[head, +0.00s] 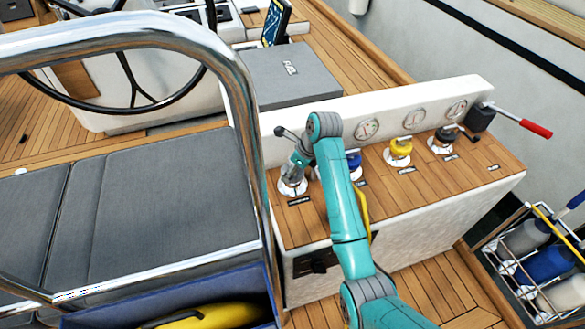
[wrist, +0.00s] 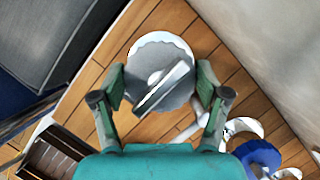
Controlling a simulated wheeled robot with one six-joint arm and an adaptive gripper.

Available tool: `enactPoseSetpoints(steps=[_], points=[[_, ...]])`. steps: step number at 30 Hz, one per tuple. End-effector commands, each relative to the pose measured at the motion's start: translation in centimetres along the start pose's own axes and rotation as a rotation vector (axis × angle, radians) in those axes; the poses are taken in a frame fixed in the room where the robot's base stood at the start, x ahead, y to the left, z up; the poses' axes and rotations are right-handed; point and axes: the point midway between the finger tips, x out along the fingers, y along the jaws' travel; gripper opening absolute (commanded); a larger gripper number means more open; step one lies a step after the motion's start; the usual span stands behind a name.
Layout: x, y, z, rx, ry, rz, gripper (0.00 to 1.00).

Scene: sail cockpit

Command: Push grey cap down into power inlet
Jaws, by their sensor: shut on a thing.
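The grey cap (wrist: 160,88) sits between the two fingers of my gripper (wrist: 161,82) in the wrist view, with a raised bar across its top. My gripper is shut on it. The white round flange of the power inlet (wrist: 165,41) shows around and behind the cap. In the head view the inlet's white flange (head: 291,189) is at the left end of the wooden console top, and my gripper (head: 296,171) is right over it. The cap is mostly hidden there by the fingers. I cannot tell how deep the cap sits in the inlet.
Along the console top (head: 475,170) stand a blue cap (head: 354,160), a yellow cap (head: 400,148) and a black cap (head: 442,139) on white flanges. A red-handled lever (head: 534,128) is at the far right. A steel rail (head: 245,120) runs close on the left.

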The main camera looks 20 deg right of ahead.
Motion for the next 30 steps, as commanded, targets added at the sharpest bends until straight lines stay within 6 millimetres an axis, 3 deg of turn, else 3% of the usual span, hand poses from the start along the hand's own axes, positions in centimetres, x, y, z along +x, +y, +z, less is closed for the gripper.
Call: enactPoseSetpoints(steps=[16, 17, 30], points=[[0.88, 0.01, -0.37, 0.0, 0.0, 0.001, 0.33], [0.85, 0.0, -0.35, 0.0, 0.0, 0.0, 0.82], [0.37, -0.04, -0.33, 0.0, -0.001, -0.001, 0.85]])
